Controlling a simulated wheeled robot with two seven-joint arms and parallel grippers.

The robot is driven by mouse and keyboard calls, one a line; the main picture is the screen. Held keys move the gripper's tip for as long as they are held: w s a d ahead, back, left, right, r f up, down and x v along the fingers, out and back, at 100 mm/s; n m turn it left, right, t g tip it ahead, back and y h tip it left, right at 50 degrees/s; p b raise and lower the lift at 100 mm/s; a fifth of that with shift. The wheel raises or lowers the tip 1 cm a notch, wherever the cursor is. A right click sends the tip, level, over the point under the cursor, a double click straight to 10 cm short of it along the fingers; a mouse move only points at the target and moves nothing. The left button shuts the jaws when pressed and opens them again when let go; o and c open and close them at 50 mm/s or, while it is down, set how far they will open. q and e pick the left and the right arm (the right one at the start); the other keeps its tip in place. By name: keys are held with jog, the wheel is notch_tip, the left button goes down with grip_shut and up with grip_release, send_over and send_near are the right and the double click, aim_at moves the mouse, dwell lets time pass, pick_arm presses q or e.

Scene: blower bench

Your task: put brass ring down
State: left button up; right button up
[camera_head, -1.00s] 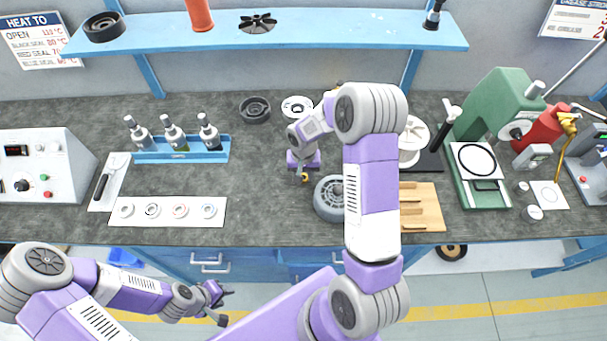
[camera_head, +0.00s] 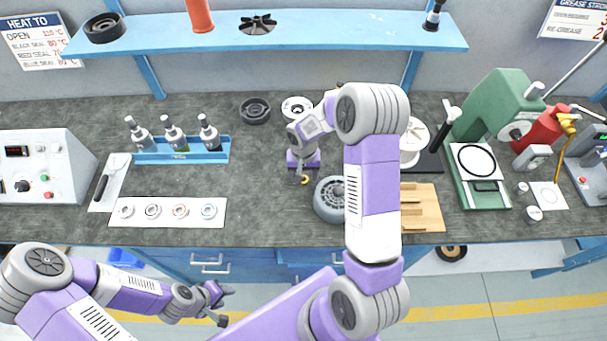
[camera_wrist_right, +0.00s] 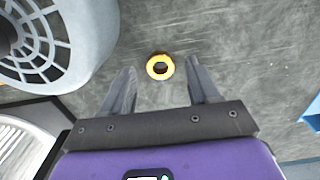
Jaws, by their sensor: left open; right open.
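The brass ring (camera_wrist_right: 160,66) lies flat on the dark bench top in the right wrist view, just beyond and between the two fingertips. It also shows in the head view as a small yellow ring (camera_head: 305,180). My right gripper (camera_wrist_right: 162,75) is open, its fingers apart with a gap on each side of the ring and touching neither side that I can see. In the head view its fingers are small and partly hidden. My left gripper (camera_head: 222,304) is open and empty, low in front of the bench, over the floor.
A grey blower housing (camera_head: 328,199) stands close beside the ring, partly behind my right arm. A wooden rack (camera_head: 424,205) is right of it. A white strip with several seals (camera_head: 167,221) and a blue bottle tray (camera_head: 181,156) lie left. The bench between is clear.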

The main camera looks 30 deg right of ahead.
notch_tip(320, 180, up, 11)
jog(key=p, duration=0.1)
jog(key=shift+r, duration=0.15)
dwell(0.4)
